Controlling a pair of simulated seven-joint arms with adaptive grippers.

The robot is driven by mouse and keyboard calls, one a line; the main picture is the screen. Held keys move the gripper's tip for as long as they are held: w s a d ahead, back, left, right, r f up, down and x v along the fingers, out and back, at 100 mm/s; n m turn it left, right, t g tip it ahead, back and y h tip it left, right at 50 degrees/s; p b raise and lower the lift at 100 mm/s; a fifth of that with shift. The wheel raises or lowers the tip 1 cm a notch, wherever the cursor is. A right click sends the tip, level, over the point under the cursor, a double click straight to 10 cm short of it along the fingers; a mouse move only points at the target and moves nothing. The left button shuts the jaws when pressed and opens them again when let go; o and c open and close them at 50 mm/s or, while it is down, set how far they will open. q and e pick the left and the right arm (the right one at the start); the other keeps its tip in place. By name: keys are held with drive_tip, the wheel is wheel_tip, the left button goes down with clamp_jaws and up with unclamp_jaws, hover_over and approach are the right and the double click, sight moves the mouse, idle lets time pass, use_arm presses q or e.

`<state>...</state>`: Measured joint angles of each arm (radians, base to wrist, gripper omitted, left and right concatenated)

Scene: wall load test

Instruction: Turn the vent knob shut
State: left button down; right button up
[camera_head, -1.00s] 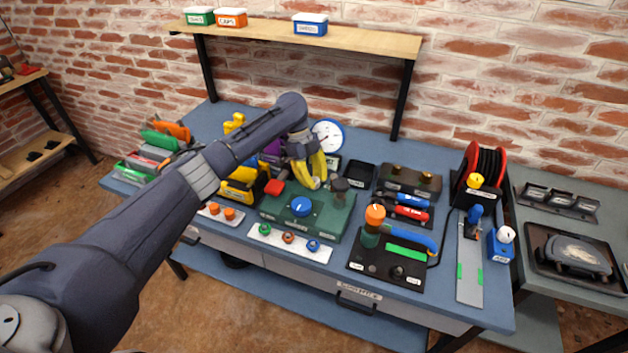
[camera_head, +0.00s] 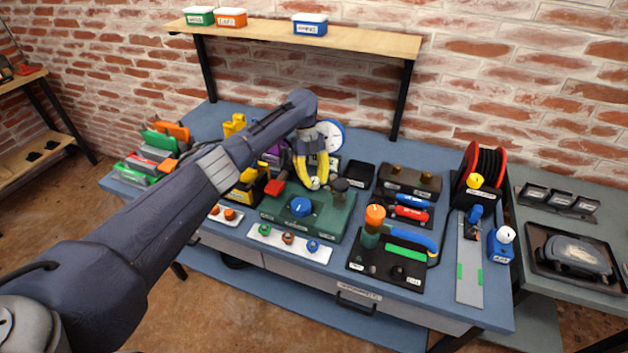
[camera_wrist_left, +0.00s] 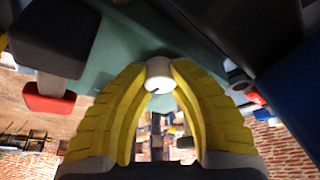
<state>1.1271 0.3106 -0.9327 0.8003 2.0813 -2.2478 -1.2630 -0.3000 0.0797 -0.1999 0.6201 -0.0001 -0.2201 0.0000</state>
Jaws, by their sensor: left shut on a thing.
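The green box (camera_head: 330,222) stands on the blue workbench. A small white knob (camera_head: 315,183) sits at its back edge; I take it for the vent knob. My left gripper (camera_head: 314,179) reaches down from above, its yellow fingers on both sides of the white knob. In the left wrist view the white knob (camera_wrist_left: 159,73) is between the two yellow fingertips (camera_wrist_left: 158,76), which are shut on it. A small dark mark shows on the knob's face. I cannot read any label by it.
On the green box are a blue knob (camera_head: 301,207), a red lever end (camera_head: 274,187) and a dark knob (camera_head: 340,185) close to the fingers. A round white gauge (camera_head: 330,135) stands behind. A black tray (camera_head: 359,174) lies to the right.

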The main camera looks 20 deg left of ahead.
use_arm(q)
drive_tip(key=shift+s+d+f, duration=0.1)
drive_tip(key=shift+d, duration=0.2)
drive_tip(key=c, duration=1.5)
unclamp_jaws()
drive_tip(key=shift+s, duration=0.1)
drive_tip(key=o, duration=0.5)
drive_tip(key=shift+a, duration=0.1)
drive_tip(key=shift+c, duration=0.2)
drive_tip(key=shift+a+r, duration=0.1)
drive_tip(key=shift+r, duration=0.1)
drive_tip(key=v, duration=1.1)
drive_tip(key=shift+w+r, duration=0.3)
drive_tip(key=shift+r, duration=0.05)
